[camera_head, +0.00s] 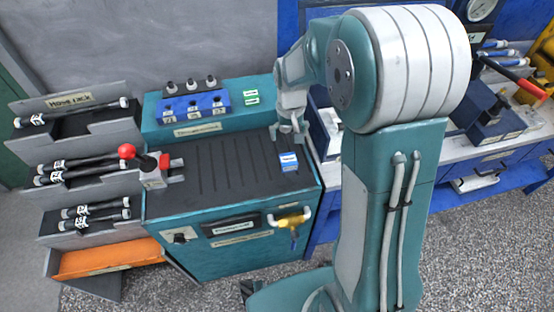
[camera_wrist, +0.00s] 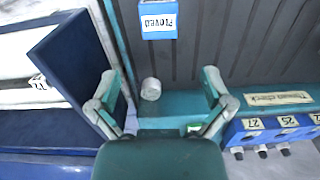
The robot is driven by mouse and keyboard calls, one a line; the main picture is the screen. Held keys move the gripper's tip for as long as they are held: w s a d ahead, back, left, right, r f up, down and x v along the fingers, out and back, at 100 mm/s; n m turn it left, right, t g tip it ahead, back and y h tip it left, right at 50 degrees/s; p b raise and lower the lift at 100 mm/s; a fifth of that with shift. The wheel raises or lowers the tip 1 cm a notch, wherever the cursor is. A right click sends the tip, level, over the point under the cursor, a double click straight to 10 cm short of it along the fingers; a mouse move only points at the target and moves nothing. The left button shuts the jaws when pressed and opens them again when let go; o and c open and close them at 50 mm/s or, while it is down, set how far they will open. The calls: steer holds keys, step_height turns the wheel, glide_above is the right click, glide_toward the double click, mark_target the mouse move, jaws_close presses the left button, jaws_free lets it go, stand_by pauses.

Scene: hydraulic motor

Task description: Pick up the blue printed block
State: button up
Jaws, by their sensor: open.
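The blue printed block (camera_head: 288,162) lies on the dark grooved top of the teal bench (camera_head: 222,160), near its right edge. It is small, with a white label on top. In the wrist view the block (camera_wrist: 158,20) shows at the top edge, its label upside down. My gripper (camera_head: 288,130) is above the bench, just behind the block and apart from it. In the wrist view my gripper (camera_wrist: 160,100) has its two fingers wide apart with nothing held between them. The block is beyond the fingertips there.
A blue numbered holder (camera_head: 193,106) stands at the bench's back. A red-knobbed lever (camera_head: 148,166) is at its left edge. A small whitish round piece (camera_wrist: 151,89) shows between my fingers. A blue-sided unit (camera_wrist: 75,55) adjoins the bench. The middle of the grooved top is clear.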

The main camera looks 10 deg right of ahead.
glide_above(288, 158)
steer(key=f, duration=0.4)
steer(key=shift+w+d+f, duration=0.1)
steer(key=shift+w+d, duration=0.1)
steer(key=shift+w, duration=0.05)
steer(key=shift+s+a+f, duration=0.1)
steer(key=shift+a+f, duration=0.1)
steer(key=shift+f, duration=0.4)
steer(key=f, duration=0.3)
steer(key=shift+s+a+f, duration=0.2)
steer(key=shift+s+f, duration=0.1)
steer(key=shift+f, duration=0.05)
steer(key=shift+d+f, duration=0.15)
steer(key=shift+f, duration=0.2)
steer(key=shift+d+f, duration=0.1)
steer(key=shift+d, duration=0.05)
steer(key=c, duration=0.9)
